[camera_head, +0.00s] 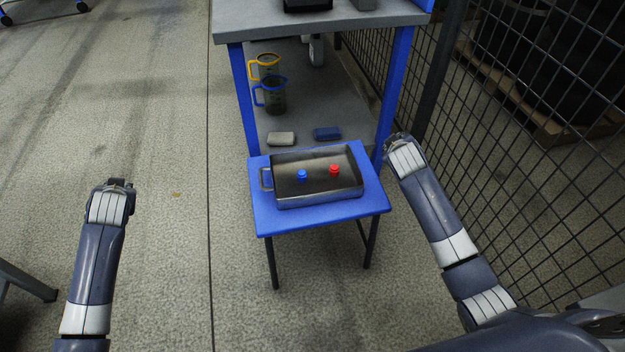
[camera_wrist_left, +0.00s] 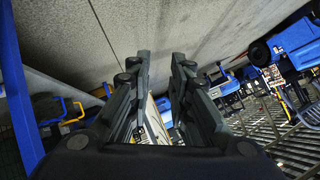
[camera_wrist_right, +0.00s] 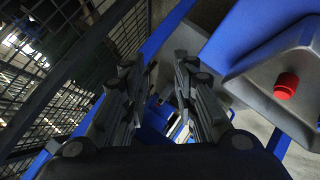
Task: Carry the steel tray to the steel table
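The steel tray (camera_head: 318,198) sits on a small blue stool-like table (camera_head: 275,220). A blue knobbed piece (camera_head: 302,175) and a red one (camera_head: 334,170) stand inside it. A handle (camera_head: 266,179) shows at its left end; the right end's handle is hidden or unclear. My left gripper (camera_wrist_left: 160,75) is open and empty, well left of the tray in the head view. My right gripper (camera_wrist_right: 157,75) is open and empty, just right of the tray; the tray's corner (camera_wrist_right: 250,75) and the red piece (camera_wrist_right: 286,86) show beside it. I cannot tell which surface is the steel table.
A blue-legged workbench (camera_head: 290,24) stands behind, with a yellow-handled jug (camera_head: 266,68), a blue-handled jug (camera_head: 272,97) and two small blocks on its lower shelf. A wire mesh fence (camera_head: 520,150) closes the right side.

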